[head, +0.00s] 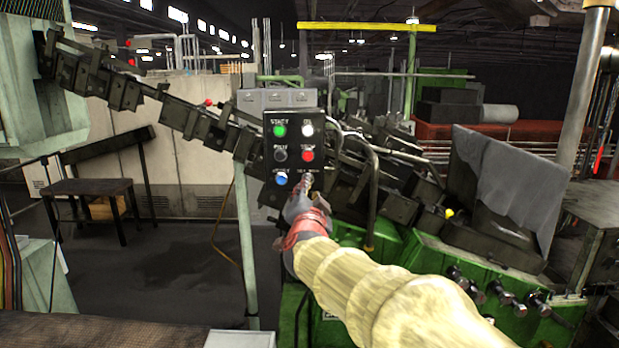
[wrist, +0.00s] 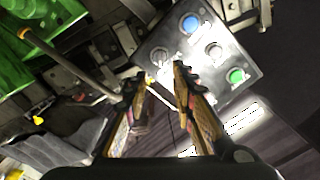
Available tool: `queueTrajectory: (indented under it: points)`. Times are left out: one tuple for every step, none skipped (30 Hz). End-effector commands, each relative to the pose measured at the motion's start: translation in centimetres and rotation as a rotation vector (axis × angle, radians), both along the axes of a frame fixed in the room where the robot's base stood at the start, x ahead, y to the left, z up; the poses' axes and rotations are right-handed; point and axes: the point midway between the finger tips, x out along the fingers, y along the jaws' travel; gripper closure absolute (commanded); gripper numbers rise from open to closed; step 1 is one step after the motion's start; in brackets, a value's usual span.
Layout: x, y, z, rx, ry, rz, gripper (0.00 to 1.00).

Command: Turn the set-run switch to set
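The control panel (head: 293,128) is a dark box with two columns of controls, and it stands in front of my gripper. The set-run switch (wrist: 158,56) is a small grey knob at the panel's lower right, beside the blue button (head: 282,178). In the head view my gripper mostly covers the switch. My gripper (head: 307,183) is at the panel's lower right corner. In the wrist view its two fingers (wrist: 160,76) are apart, with the switch just beyond the gap between their tips. I cannot tell whether they touch it. The switch's setting is too small to read.
The panel also carries a green button (head: 279,130), a white button (head: 307,129), a black button (head: 280,155) and a red button (head: 307,155) close above the switch. Green machinery (head: 430,290) lies at the lower right. A dark table (head: 90,187) stands at the left.

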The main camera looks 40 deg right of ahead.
Motion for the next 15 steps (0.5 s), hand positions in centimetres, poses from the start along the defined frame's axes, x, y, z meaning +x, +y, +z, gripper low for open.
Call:
queueTrajectory:
  points:
    - [0.4, -0.4, -0.1, 0.001, 0.001, -0.003, 0.74]
    - [0.7, -0.7, -0.1, 0.0, 0.002, -0.004, 0.74]
    - [1.2, -1.0, -0.1, 0.0, 0.002, -0.003, 0.74]
    - [1.6, -1.3, -0.1, -0.001, 0.002, -0.003, 0.74]
    - [2.0, -1.6, -0.2, 0.0, 0.002, -0.002, 0.74]
    - [2.5, -2.0, -0.1, -0.001, 0.002, -0.001, 0.74]
    - [2.9, -2.2, -0.1, -0.002, 0.003, -0.001, 0.74]
    - [3.3, -2.5, -0.1, -0.001, 0.004, -0.001, 0.74]
    - [3.7, -2.9, -0.1, -0.001, 0.002, -0.001, 0.74]
    - [4.0, -3.1, -0.1, 0.0, 0.003, -0.001, 0.74]
    - [4.4, -3.3, -0.1, -0.001, 0.004, -0.001, 0.74]
    - [4.7, -3.6, -0.1, -0.002, 0.003, 0.0, 0.74]
    - [5.0, -3.7, -0.1, -0.001, 0.002, 0.0, 0.74]
    - [5.2, -3.9, -0.1, -0.001, 0.002, 0.0, 0.74]
    - [5.4, -4.1, -0.1, 0.0, 0.003, 0.001, 0.74]
